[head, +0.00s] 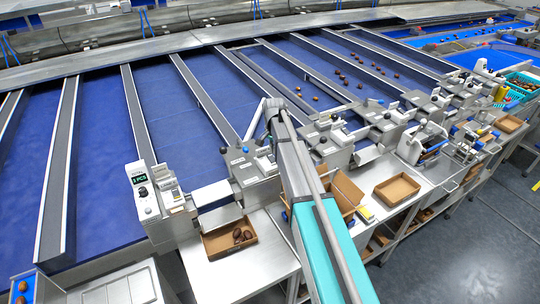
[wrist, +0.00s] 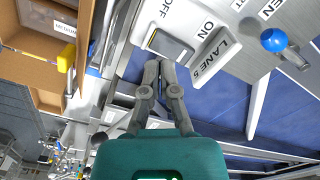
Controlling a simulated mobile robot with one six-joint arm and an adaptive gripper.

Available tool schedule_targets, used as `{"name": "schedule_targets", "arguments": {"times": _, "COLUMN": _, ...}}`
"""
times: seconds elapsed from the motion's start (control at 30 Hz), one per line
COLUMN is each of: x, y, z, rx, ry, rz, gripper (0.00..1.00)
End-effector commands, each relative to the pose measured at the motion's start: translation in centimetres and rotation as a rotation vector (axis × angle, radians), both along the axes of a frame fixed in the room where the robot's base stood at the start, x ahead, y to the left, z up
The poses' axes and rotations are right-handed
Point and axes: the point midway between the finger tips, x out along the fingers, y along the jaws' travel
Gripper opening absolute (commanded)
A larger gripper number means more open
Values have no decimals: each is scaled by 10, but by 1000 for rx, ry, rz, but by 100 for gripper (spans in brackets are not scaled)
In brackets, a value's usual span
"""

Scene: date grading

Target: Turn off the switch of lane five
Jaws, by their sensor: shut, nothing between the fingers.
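In the wrist view, the lane five switch (wrist: 171,46) is a rocker in a pale frame on a light grey panel. The label LANE 5 (wrist: 216,58) is beside it, with ON and OFF printed along the panel. My gripper (wrist: 160,66) is shut and empty, with its fingertips right at the switch's lower edge in the picture. I cannot tell whether they touch it, or which way the rocker is tipped. In the head view, my arm crosses the middle, and the gripper and switch cannot be made out clearly.
A blue knob (wrist: 273,40) stands on the same panel, to the right of the label. A cardboard box (wrist: 40,50) is at the left. In the head view, blue lanes with metal dividers run behind the stations, and a box with dates (head: 225,251) sits on the bench.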

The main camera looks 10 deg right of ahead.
Motion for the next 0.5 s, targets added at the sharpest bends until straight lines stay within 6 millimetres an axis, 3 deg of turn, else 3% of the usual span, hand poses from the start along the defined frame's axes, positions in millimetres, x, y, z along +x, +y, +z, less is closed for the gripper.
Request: {"name": "schedule_targets", "arguments": {"times": 0.5, "x": 0, "y": 0, "z": 30, "rx": 0, "ry": 0, "rz": 0, "gripper": 0}}
